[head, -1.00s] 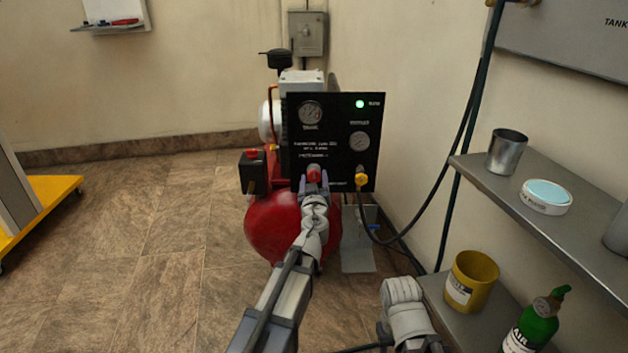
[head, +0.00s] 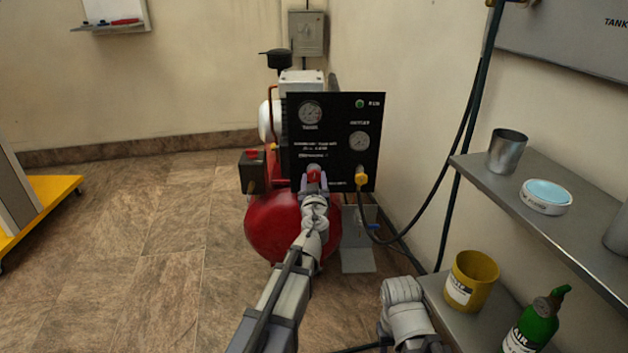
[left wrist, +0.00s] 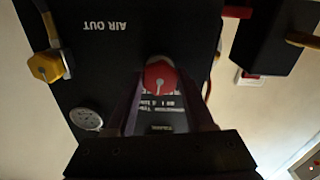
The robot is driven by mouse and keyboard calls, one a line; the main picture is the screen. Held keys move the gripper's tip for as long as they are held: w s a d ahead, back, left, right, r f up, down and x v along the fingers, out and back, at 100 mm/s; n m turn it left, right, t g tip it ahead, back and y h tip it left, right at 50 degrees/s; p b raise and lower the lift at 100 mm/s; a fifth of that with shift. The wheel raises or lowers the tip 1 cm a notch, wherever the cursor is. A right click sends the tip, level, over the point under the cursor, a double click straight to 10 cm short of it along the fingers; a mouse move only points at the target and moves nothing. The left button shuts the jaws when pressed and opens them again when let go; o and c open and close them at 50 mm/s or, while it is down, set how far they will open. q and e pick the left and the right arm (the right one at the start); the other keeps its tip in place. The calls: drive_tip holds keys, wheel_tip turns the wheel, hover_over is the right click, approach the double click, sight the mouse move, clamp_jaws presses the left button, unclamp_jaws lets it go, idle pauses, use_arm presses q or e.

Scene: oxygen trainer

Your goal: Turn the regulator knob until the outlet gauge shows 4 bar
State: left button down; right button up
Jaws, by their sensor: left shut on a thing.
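The red regulator knob (head: 314,173) sits low on the black panel (head: 334,120). My left gripper (head: 314,188) is at the knob and shut on it; in the left wrist view the red knob (left wrist: 159,76) shows between the two fingers, with a pale pointer mark on its face. The outlet gauge (head: 359,141) is on the panel's right side, and the tank gauge (head: 310,113) is at its upper left. The needle readings are too small to tell.
The yellow outlet fitting (head: 361,177) with a dark hose is right of the knob. The red tank (head: 275,230) is under the panel. A grey shelf (head: 560,220) with cans stands at the right.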

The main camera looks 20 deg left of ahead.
use_arm(q)
drive_tip(key=m, duration=0.4)
drive_tip(key=shift+m, duration=1.6)
drive_tip(key=shift+c, duration=1.4)
unclamp_jaws()
drive_tip(key=shift+s, duration=0.1)
drive_tip(key=v, duration=0.7)
drive_tip(key=shift+s, duration=0.35)
